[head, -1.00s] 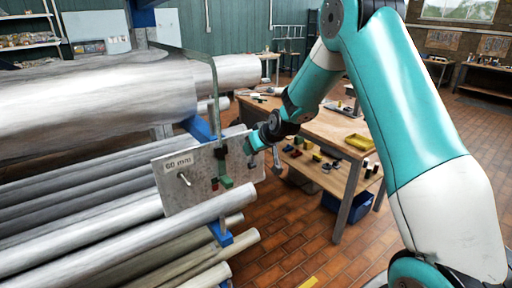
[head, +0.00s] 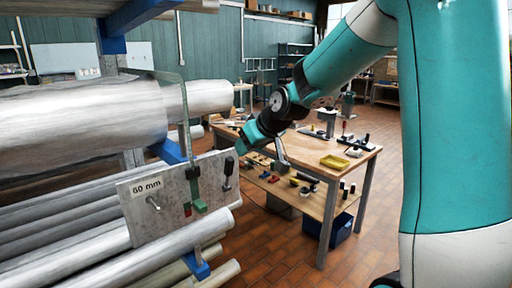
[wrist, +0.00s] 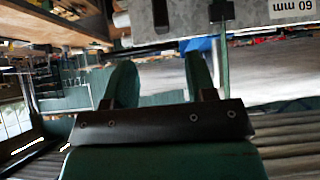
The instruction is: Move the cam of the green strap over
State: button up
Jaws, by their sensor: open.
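The green strap (head: 185,112) hangs over the big pale pipe and runs down the front of a grey plate marked 60 mm (head: 165,212). A green block, seemingly its cam (head: 200,206), sits at the strap's lower end near the plate's bottom edge, with a small red part beside it. My gripper (head: 240,147) is near the plate's upper right corner, above and right of the block. In the wrist view my gripper's two teal fingers (wrist: 160,68) stand apart with nothing between them. The strap (wrist: 224,75) passes right of them there, and a dark fitting shows near the top edge.
A dark handle (head: 228,172) is at the plate's right side and a metal pin (head: 153,202) at its left. Long pipes (head: 75,255) lie stacked below. Brick floor is open between.

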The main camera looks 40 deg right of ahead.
jog(key=shift+v, duration=1.5)
